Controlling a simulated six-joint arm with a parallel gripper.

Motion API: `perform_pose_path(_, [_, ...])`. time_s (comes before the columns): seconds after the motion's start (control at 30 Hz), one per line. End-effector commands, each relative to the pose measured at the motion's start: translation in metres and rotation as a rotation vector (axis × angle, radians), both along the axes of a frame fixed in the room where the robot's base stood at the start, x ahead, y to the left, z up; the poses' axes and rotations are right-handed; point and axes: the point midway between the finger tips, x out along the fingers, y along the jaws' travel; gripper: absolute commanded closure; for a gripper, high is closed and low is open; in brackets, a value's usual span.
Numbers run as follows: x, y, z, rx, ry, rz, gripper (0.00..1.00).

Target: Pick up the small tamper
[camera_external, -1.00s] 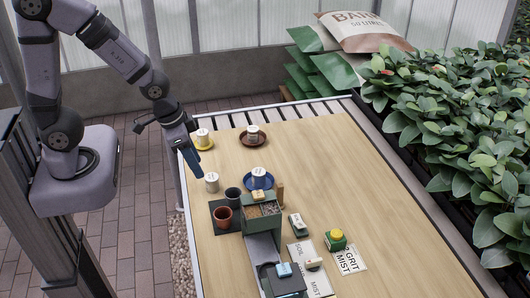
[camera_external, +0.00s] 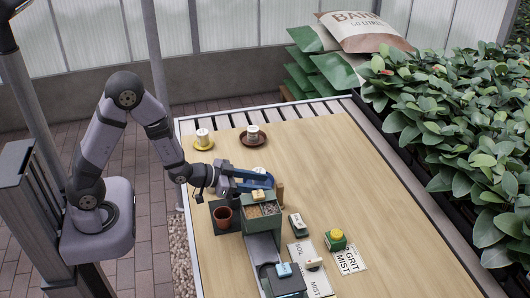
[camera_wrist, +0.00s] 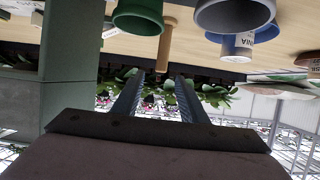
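A wooden peg-like piece, which looks like the small tamper (camera_external: 280,194), stands upright beside the right back corner of the green divided box (camera_external: 262,226). In the wrist view, which looks upside down, a wooden piece (camera_wrist: 165,47) with a wider end shows ahead, between the directions of my two fingers. My gripper (camera_external: 262,180) is level with the table over the blue saucer area, left of and slightly behind the peg. Its fingers (camera_wrist: 157,90) are apart with nothing between them.
A terracotta pot (camera_external: 223,217) stands left of the green box. A green block with a yellow top (camera_external: 336,238) and labelled sheets (camera_external: 347,259) lie right. The table's right side is clear.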

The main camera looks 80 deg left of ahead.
Motion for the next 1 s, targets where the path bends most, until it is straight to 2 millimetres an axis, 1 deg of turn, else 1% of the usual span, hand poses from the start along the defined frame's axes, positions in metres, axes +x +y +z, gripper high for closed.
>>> perform_pose_path(0.13, [0.006,0.000,-0.001,0.000,0.000,0.000,0.61])
perform_pose_path(0.33, [0.018,0.000,-0.007,0.000,0.002,0.000,0.61])
perform_pose_path(0.53, [0.021,0.000,-0.008,0.000,0.002,0.000,0.61])
perform_pose_path(0.63, [0.026,0.000,-0.011,0.000,0.003,0.000,0.61])
perform_pose_path(1.0, [0.060,0.001,-0.028,0.000,0.003,0.000,0.61])
